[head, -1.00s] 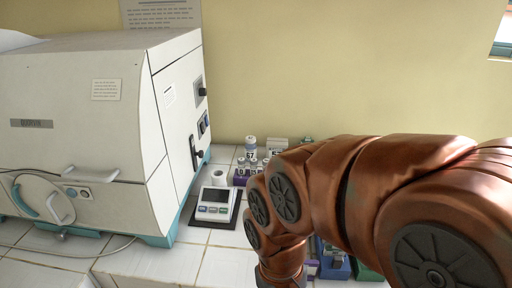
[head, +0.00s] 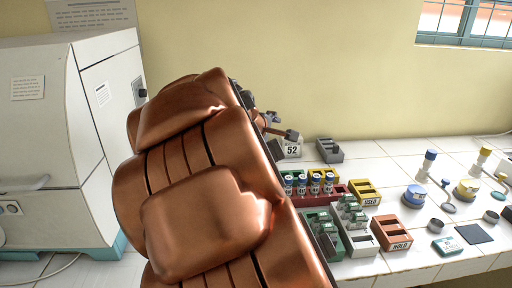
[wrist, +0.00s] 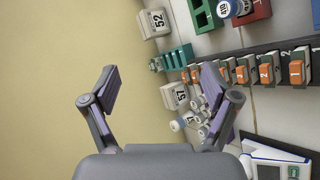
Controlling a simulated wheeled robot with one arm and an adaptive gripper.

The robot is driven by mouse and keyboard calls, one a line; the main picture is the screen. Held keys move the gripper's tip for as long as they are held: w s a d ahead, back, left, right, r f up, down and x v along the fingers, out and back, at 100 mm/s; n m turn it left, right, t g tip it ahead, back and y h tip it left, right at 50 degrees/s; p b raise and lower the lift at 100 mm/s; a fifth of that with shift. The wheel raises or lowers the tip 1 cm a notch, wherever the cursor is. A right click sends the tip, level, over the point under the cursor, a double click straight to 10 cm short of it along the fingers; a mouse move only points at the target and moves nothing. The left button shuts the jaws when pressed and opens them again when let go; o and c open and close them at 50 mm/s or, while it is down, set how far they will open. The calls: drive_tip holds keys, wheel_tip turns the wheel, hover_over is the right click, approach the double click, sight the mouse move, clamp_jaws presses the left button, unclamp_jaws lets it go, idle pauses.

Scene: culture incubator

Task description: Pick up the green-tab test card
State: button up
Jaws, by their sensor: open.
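My gripper (wrist: 160,78) is open and empty, its two fingers spread wide in the wrist view. In the head view my gripper (head: 278,131) is partly hidden behind my arm, above the back of the bench. I cannot single out the green-tab test card for sure. Green-topped pieces (head: 348,206) stand in a light tray, and a dark green tray (head: 322,238) stands beside it, both partly close to my arm. A flat white and teal item (head: 448,245) lies on the tiles farther right. In the wrist view a dark rack holds several orange-labelled pieces (wrist: 266,69).
A white incubator (head: 45,150) stands at left. A block marked 52 (head: 291,149) and a grey rack (head: 330,150) are near the wall. A red rack holds blue-capped vials (head: 315,184). Yellow (head: 366,192) and orange-brown (head: 391,232) bins stand right of it. Bottles and discs are spread farther right.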

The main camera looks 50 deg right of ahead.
drive_tip(key=w+d+r+n+t+h+b, duration=0.3)
drive_tip(key=w+d+n+t, duration=0.1)
drive_tip(key=w+d+n, duration=0.9)
drive_tip(key=w+d+f+n+t+y+b, duration=0.1)
drive_tip(key=w+d+f+n, duration=0.1)
drive_tip(key=f, duration=0.4)
drive_tip(key=w+d+f+n+t+y+b, duration=0.1)
drive_tip(key=w+d+f+n+y, duration=0.1)
drive_tip(key=w+f+n, duration=0.2)
drive_tip(key=w+d+f+n+t+y+b, duration=0.1)
drive_tip(key=w+d+f+n+y, duration=0.1)
drive_tip(key=f+n, duration=0.3)
drive_tip(key=shift+w+f+b, duration=0.1)
drive_tip(key=shift+w+f, duration=0.15)
drive_tip(key=shift+f, duration=0.4)
drive_tip(key=shift+w+f+b, duration=0.1)
drive_tip(key=shift+w+f, duration=0.2)
drive_tip(key=shift+f, duration=0.3)
drive_tip(key=shift+w+f+b, duration=0.1)
drive_tip(key=shift+w+f, duration=0.15)
drive_tip(key=shift+f, duration=0.4)
drive_tip(key=shift+w+d+f+p, duration=0.2)
drive_tip(key=shift+w+p, duration=0.2)
drive_tip(key=shift+w, duration=0.2)
drive_tip(key=shift+w+d+f+t, duration=0.2)
drive_tip(key=shift+w+d+t, duration=0.1)
drive_tip(key=shift+d, duration=0.2)
drive_tip(key=shift+p, duration=0.3)
drive_tip(key=shift+w+d, duration=0.1)
drive_tip(key=shift+w, duration=0.05)
